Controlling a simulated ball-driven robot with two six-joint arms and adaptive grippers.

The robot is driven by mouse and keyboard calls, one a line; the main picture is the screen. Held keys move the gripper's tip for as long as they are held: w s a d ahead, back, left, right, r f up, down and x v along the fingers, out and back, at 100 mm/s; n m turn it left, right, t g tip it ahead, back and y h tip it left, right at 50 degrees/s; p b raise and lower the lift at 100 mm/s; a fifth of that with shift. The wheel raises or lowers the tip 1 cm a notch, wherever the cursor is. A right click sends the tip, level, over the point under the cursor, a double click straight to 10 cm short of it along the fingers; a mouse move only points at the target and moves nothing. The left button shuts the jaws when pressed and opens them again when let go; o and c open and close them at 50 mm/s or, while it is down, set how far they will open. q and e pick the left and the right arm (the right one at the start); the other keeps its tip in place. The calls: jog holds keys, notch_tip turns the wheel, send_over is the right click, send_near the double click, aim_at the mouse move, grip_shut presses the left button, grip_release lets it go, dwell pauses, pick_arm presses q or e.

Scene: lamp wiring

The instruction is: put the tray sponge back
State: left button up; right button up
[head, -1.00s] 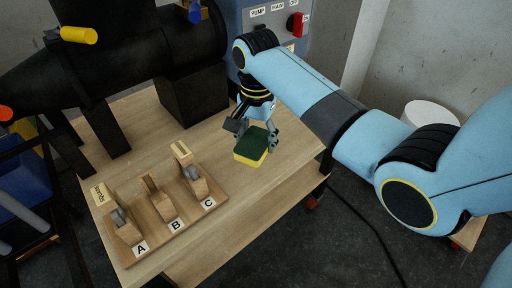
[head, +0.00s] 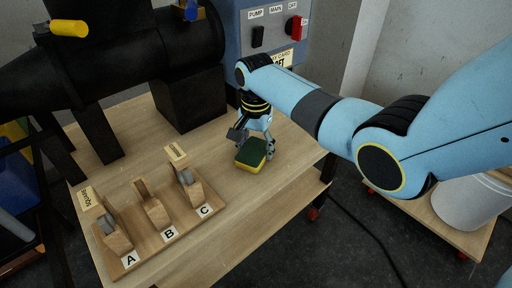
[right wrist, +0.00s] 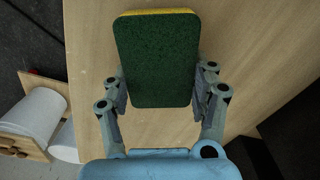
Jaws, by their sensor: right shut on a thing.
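The sponge (head: 251,154) is yellow with a dark green scouring side on top. It is at the wooden table's (head: 225,200) right part, and I cannot tell if it touches the top. My right gripper (head: 255,148) is over it from above, with fingers at its sides. In the right wrist view the sponge (right wrist: 158,60) sits between the two fingers of the right gripper (right wrist: 160,92), which is shut on it. My left gripper is not in view. No tray that I can make out shows on the table.
A wooden rack (head: 165,225) with slots labelled A, B and C stands at the table's front left. A black machine (head: 130,60) stands behind. A blue switch panel (head: 270,40) is at the back. A white bin (head: 468,205) stands at the right.

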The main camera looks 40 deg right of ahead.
aim_at(256, 147)
jog(key=o, duration=1.2)
jog(key=shift+f, duration=0.1)
notch_tip(256, 147, up, 12)
jog(key=p, duration=0.4)
